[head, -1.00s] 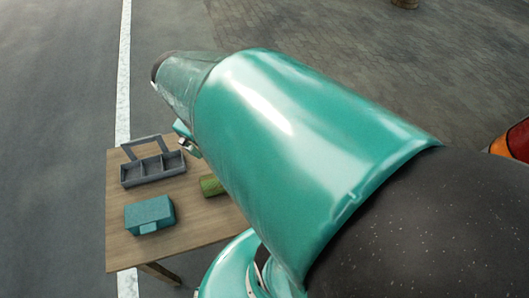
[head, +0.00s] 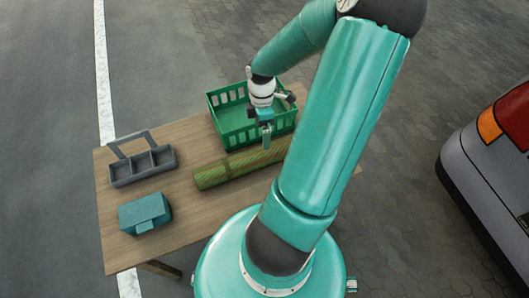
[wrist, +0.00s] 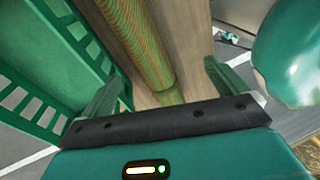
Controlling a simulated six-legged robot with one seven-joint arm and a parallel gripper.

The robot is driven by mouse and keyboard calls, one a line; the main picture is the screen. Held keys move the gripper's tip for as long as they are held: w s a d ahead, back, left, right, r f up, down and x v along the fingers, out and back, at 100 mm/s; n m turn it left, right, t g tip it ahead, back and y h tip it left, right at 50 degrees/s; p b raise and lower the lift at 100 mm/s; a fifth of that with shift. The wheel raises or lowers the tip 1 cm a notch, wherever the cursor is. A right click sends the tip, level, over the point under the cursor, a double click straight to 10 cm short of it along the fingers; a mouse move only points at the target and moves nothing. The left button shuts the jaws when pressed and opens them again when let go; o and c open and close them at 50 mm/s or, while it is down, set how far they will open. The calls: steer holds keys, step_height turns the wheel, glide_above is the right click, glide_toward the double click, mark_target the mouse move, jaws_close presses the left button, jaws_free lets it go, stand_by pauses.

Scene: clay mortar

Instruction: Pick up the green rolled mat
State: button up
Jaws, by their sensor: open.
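The green rolled mat (head: 222,170) lies on the wooden table, in front of the green crate, with a band around it. My arm hides its right end in the head view. In the wrist view the mat (wrist: 143,40) runs up and down the picture between my fingers. My gripper (head: 266,140) is open and empty, pointing down over or beside the mat, near the crate's front side. In the wrist view my gripper's two fingers (wrist: 165,85) stand wide apart. I cannot tell how high they are above the mat.
The green slatted crate (head: 228,98) stands behind the mat and close to my gripper; its wall also fills the left of the wrist view (wrist: 70,45). A grey divided caddy (head: 130,180) and a teal box (head: 145,213) are on the left of the wooden table (head: 185,225). A vehicle (head: 490,150) stands right.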

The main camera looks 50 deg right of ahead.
mark_target(272, 145)
steer(key=s+d+f+t, duration=0.1)
steer(key=d, duration=0.1)
steer(key=d+f+n+t+y, duration=0.1)
steer(key=d, duration=0.1)
steer(key=s+d+f+t, duration=0.1)
steer(key=d, duration=0.1)
steer(key=shift+s+f+n+y, duration=0.3)
steer(key=shift+s, duration=0.05)
steer(key=shift+s+d+t, duration=0.1)
steer(key=shift+d+t, duration=0.1)
steer(key=shift+t, duration=0.2)
steer(key=shift+f, duration=0.15)
steer(key=x, duration=0.8)
steer(key=shift+a+x, duration=0.15)
steer(key=shift+x, duration=1.25)
steer(key=shift+a+x, duration=0.1)
steer(key=shift+x, duration=1.25)
steer(key=shift+s, duration=0.1)
steer(key=shift+c, duration=0.5)
steer(key=c, duration=1.4)
